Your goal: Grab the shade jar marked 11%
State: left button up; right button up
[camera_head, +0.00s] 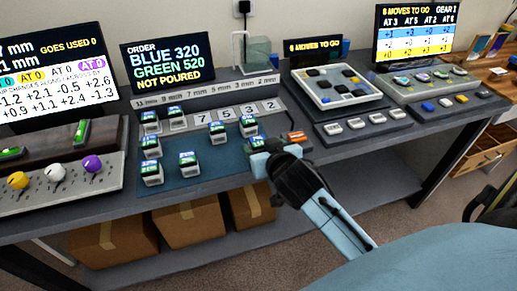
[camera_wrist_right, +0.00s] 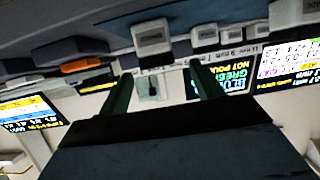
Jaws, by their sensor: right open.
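Several small white shade jars with dark green and blue tops stand on a blue mat (camera_head: 222,171) in the head view. They include a front left jar (camera_head: 152,174), a front middle jar (camera_head: 188,162) and a right rear jar (camera_head: 248,127). Their markings are too small to read, so I cannot tell which is 11%. My right gripper (camera_head: 262,150) is at the mat's right edge, close to a jar that it partly hides. In the right wrist view its open fingers (camera_wrist_right: 161,86) have a pale jar (camera_wrist_right: 151,37) beyond their tips, not gripped. My left gripper is out of view.
A numbered rack strip (camera_head: 218,115) runs behind the mat. An orange block (camera_head: 297,136) lies right of my right gripper. A tray of dark tiles (camera_head: 342,86) stands further right. A panel with coloured knobs (camera_head: 58,178) is at left. Screens line the back.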

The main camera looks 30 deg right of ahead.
aim_at(258, 140)
jog(key=b+x, duration=0.1)
jog(key=x, duration=0.2)
jog(key=shift+w+d+f, duration=0.1)
jog(key=shift+w+f, duration=0.1)
jog(key=shift+f, duration=0.05)
jog(key=shift+w+d+f, duration=0.1)
jog(key=shift+w+f, duration=0.05)
jog(key=shift+w, duration=0.3)
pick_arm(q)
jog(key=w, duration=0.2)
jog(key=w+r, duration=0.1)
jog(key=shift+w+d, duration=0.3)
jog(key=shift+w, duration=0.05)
pick_arm(e)
jog(key=shift+c, duration=0.3)
jog(key=c, duration=1)
jog(key=shift+c, duration=0.3)
